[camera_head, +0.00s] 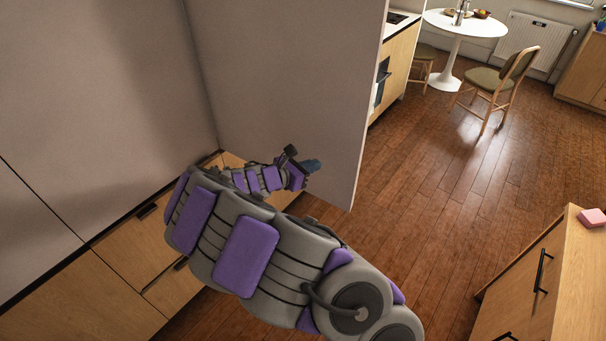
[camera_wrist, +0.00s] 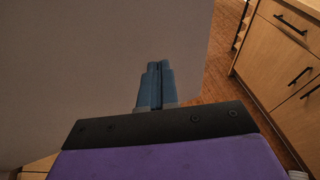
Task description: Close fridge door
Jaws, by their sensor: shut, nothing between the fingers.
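A large flat grey panel (camera_head: 290,80), which looks like the fridge door, stands out at an angle from the grey cabinet front, its lower corner above the floor. It also fills much of the wrist view (camera_wrist: 80,70), with its free edge right of the fingers. My gripper (camera_head: 313,165) is in front of the panel's lower part, nearer its free edge than its inner side. The blue fingers (camera_wrist: 154,82) are together and empty, pointing along or toward the panel. I cannot tell whether they touch it. No handle shows on this face.
Wooden drawers (camera_head: 135,235) run below the grey cabinet front (camera_head: 80,100) at left. A wooden drawer unit (camera_head: 550,280) with a pink block (camera_head: 591,217) stands at lower right. Open wood floor (camera_head: 420,190) lies between, with a chair (camera_head: 495,85) and round table (camera_head: 465,22) beyond.

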